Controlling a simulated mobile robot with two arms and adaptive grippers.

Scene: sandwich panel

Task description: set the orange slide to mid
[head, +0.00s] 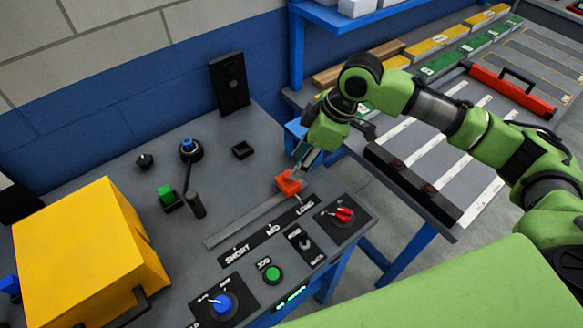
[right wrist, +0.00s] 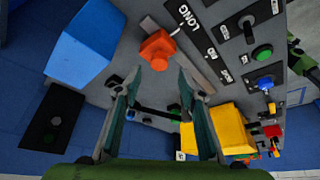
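The orange slide (head: 289,183) sits at the far right end of its grey track (head: 245,221), by the LONG mark on the dark label strip (head: 268,232). MID is at the strip's middle and SHORT at its left end. My right gripper (head: 299,172) is just above and behind the slide in the head view. In the right wrist view, the right gripper (right wrist: 155,78) has its two fingers spread, with the slide (right wrist: 157,50) beyond their tips, in line with the gap. Nothing is held; contact cannot be told. My left gripper is not in view.
A red knob (head: 343,215), a toggle switch (head: 305,241), a green button (head: 272,274) and a blue knob (head: 222,303) line the panel's front. A yellow box (head: 85,255) stands at the left. A dark lever (head: 195,204) rises left of the track.

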